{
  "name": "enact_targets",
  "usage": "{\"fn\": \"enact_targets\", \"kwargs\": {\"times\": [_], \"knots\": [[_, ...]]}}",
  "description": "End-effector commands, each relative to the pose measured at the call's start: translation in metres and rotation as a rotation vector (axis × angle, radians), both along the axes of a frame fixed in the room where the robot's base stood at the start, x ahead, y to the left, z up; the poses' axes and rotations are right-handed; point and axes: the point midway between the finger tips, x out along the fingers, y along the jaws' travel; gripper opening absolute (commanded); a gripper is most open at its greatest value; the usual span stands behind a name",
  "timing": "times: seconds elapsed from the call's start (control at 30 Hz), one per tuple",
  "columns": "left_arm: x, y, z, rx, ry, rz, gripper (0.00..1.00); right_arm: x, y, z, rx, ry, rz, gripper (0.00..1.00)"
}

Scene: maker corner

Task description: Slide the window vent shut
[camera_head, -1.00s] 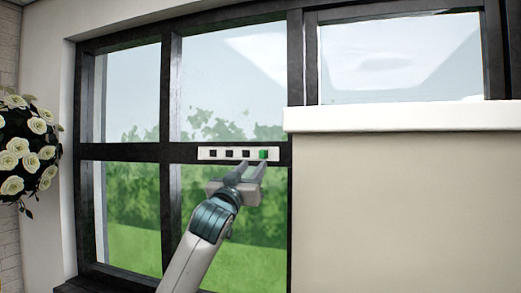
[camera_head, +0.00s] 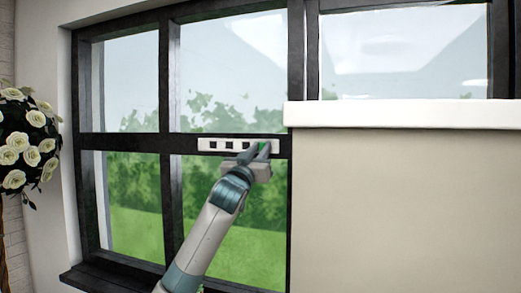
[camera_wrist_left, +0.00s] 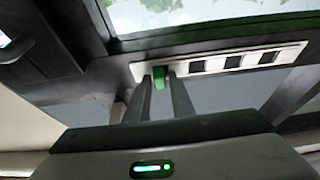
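The window vent (camera_head: 222,145) is a white strip on the dark middle bar of the window, with several dark square openings showing. Its green tab (camera_head: 264,146) is at the right end of the strip, partly hidden by my gripper. My left gripper (camera_head: 258,150) is up at this end. In the left wrist view, the vent strip (camera_wrist_left: 215,63) shows with the green tab (camera_wrist_left: 160,78) between the two fingertips (camera_wrist_left: 160,84). The fingers stand apart on either side of the tab, with narrow gaps seeming to show. My right gripper is not in view.
A dark window frame (camera_head: 165,90) surrounds the panes. To the right, a white ledge (camera_head: 400,114) tops a beige wall panel (camera_head: 400,200). White flowers (camera_head: 25,145) stand at the far left. The space left of my arm is clear.

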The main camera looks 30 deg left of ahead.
Motion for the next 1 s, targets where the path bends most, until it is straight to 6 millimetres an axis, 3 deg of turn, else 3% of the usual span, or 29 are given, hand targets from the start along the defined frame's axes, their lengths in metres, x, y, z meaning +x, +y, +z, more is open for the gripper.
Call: {"fn": "enact_targets", "kwargs": {"times": [0.1, 0.3, 0.6, 0.9, 0.93, 1.0], "knots": [[0.0, 0.0, 0.0, 0.0, 0.0, 0.0, 0.0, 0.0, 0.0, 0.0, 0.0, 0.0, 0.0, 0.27], [0.001, -0.003, 0.0, -0.001, 0.0, -0.001, 0.0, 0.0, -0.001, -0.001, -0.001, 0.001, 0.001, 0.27], [0.008, -0.033, -0.001, -0.001, -0.001, -0.003, 0.0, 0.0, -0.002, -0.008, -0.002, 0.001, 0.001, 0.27], [0.008, -0.035, 0.0, 0.001, 0.0, -0.003, 0.0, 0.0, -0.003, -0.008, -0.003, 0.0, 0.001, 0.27], [0.008, -0.035, 0.0, 0.0, 0.0, -0.003, 0.22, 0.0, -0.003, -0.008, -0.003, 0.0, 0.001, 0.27], [0.008, -0.035, 0.0, 0.0, 0.0, -0.003, 0.34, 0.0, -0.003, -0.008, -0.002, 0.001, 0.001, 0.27]]}}
